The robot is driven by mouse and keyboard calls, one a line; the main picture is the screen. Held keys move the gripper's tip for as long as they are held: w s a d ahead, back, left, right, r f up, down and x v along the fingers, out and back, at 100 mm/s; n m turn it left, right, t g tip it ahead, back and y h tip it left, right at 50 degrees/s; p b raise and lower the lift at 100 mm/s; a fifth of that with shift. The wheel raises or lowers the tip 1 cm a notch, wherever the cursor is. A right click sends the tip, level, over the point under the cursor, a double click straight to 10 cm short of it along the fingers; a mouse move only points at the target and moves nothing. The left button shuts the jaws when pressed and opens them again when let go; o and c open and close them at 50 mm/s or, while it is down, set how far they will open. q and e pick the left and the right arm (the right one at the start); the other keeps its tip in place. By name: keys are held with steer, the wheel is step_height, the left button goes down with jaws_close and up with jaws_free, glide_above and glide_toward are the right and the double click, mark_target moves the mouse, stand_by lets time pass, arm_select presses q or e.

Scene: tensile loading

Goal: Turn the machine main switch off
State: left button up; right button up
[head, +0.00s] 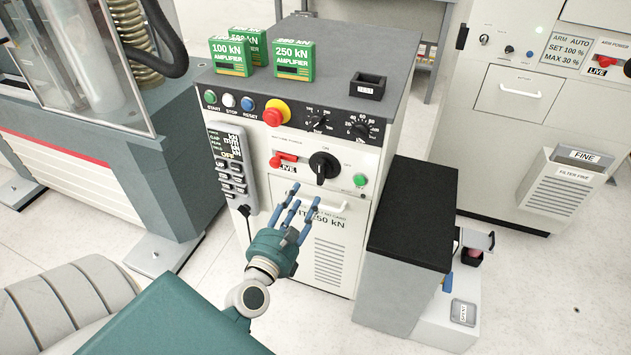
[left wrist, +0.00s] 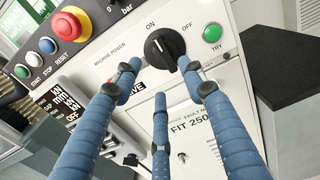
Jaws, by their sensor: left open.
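The black rotary switch (head: 323,166) is on the cabinet's front panel, between ON and OFF labels. In the left wrist view the rotary switch (left wrist: 161,48) stands near upright, with its ridge roughly toward ON; OFF is to its right. A red handle (head: 284,161) with a LIVE label sits left of it, by the words MACHINE POWER. My left gripper (head: 296,198) is open and empty, below and in front of the switch. In the left wrist view its blue fingers (left wrist: 160,80) spread below the knob, seemingly apart from it. My right gripper is not in view.
A green TRY button (head: 360,180) is right of the switch. A red emergency knob (head: 275,113) and dials are above. A grey handset (head: 232,165) hangs at the left. A black-topped block (head: 412,215) stands to the right. Amplifier boxes (head: 293,60) sit on top.

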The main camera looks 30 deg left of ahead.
mark_target(317, 173)
arm_select(q)
steer(key=x, duration=0.9)
steer(key=shift+p, duration=0.3)
steer(key=shift+w, duration=0.5)
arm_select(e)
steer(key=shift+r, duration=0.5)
arm_select(q)
jaws_close()
